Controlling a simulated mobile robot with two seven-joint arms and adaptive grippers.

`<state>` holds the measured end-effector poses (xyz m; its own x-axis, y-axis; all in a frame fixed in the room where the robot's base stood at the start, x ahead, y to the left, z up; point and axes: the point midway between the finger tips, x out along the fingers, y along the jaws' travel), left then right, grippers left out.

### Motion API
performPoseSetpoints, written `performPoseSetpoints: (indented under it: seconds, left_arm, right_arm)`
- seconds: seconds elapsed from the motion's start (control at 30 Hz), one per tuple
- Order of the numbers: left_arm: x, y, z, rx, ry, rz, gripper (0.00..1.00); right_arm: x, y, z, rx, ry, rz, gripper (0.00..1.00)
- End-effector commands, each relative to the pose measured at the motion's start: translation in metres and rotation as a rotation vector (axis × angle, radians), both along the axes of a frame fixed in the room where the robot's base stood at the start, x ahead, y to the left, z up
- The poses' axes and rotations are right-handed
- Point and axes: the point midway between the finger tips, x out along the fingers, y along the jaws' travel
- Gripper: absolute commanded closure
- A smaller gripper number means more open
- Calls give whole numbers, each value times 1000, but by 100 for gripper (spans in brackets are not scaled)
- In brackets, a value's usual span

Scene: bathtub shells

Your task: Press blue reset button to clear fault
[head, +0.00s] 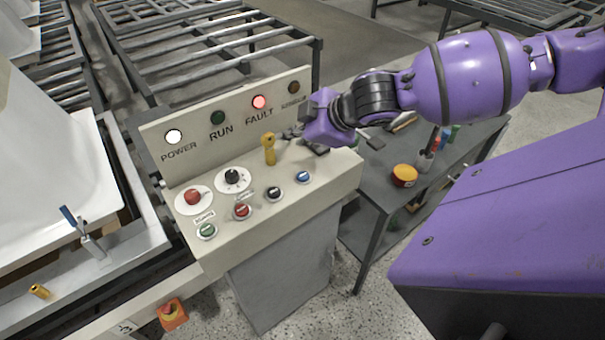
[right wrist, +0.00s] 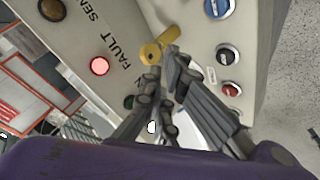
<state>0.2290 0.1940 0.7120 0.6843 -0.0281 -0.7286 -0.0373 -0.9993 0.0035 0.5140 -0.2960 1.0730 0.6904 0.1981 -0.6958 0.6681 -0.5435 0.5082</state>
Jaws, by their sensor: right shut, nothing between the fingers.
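The blue button (head: 303,177) sits at the right front of the sloped control panel (head: 335,172), with nothing over it. In the right wrist view the blue button (right wrist: 217,8) is at the top edge. The FAULT lamp (head: 260,102) glows red, and it also shows in the right wrist view (right wrist: 99,66). My right gripper (head: 287,133) is shut and empty above the back of the panel. Its fingertips (right wrist: 167,52) are close by the yellow knob (right wrist: 152,54); I cannot tell whether they touch. My left gripper is not in view.
The yellow knob (head: 268,150) stands up behind the blue button. A black button (head: 274,193), red button (head: 241,211), green button (head: 207,231) and red emergency stop (head: 193,196) share the panel. A grey table (head: 371,198) with tools stands to the right.

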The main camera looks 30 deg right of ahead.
Motion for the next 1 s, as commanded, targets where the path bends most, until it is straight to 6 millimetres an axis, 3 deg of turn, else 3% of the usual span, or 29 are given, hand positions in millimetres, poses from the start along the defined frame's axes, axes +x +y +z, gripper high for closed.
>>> performPoseSetpoints:
  seconds: [0.43, 0.67, 1.0]
  left_arm:
    - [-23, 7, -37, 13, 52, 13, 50]
    - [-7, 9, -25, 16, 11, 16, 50]
    - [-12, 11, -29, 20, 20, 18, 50]
  right_arm:
    - [-2, 0, -66, 0, 12, 1, 100]
    - [0, 0, -81, 1, 4, -1, 100]
    - [0, 0, -86, 0, 1, 1, 100]
